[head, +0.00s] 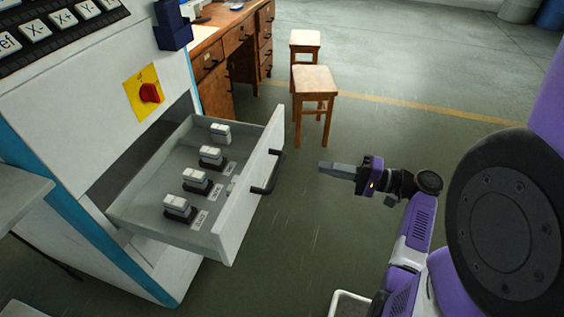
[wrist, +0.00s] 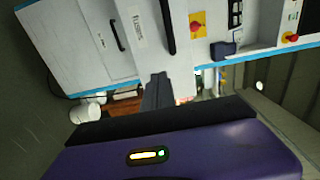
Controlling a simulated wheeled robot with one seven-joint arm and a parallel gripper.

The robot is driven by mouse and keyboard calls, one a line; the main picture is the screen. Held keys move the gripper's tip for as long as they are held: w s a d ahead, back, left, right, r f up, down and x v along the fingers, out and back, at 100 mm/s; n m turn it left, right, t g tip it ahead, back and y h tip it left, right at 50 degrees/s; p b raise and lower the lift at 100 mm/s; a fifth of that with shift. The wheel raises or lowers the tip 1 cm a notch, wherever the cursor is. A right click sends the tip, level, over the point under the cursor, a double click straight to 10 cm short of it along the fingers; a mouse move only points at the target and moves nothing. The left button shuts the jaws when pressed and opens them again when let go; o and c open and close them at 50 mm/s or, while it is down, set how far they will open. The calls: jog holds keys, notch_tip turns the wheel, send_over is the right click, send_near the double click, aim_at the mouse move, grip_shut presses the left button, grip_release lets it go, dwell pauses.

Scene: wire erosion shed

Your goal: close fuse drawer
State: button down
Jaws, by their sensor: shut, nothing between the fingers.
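The fuse drawer (head: 246,210) stands pulled out of the white machine cabinet in the head view. Its white front has a black bar handle (head: 265,173). Inside, several pale fuses in dark holders stand in a row, with small labels beside some. My gripper (head: 322,167) is shut and empty, to the right of the drawer front and apart from it. In the wrist view the shut fingers (wrist: 158,88) point toward the white cabinet. A large black handle (wrist: 168,25) shows beyond them, probably the drawer's.
A red rotary switch on a yellow plate (head: 149,92) sits above the drawer. Two wooden stools (head: 314,80) and a wooden desk (head: 212,73) stand behind. A grey surface (head: 18,198) lies at the left edge. The floor between drawer and arm is clear.

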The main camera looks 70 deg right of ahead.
aim_at(271, 157)
jog(key=w, duration=0.8)
jog(key=w+a+b, duration=0.1)
jog(key=w, duration=0.3)
jog(key=shift+w, duration=0.4)
jog(key=shift+w+a, duration=0.1)
jog(key=shift+w, duration=0.4)
jog(key=w+b, duration=0.2)
jog(key=w, duration=0.8)
jog(key=w+a+b, duration=0.1)
jog(key=w, duration=0.9)
jog(key=w+a+b, duration=0.1)
jog(key=w+b, duration=0.1)
jog(key=w, duration=0.8)
jog(key=shift+w+a+f+b, duration=0.1)
jog(key=shift+a+b, duration=0.1)
jog(key=shift+b, duration=0.15)
jog(key=shift+w+r, duration=0.2)
jog(key=shift+w, duration=0.1)
jog(key=shift+a, duration=0.15)
jog(key=shift+s+f, duration=0.1)
jog(key=shift+s, duration=0.4)
jog(key=s, duration=0.2)
jog(key=s+p, duration=0.1)
jog(key=s, duration=0.2)
jog(key=s+d, duration=0.1)
jog(key=s, duration=0.1)
jog(key=shift+s, duration=0.2)
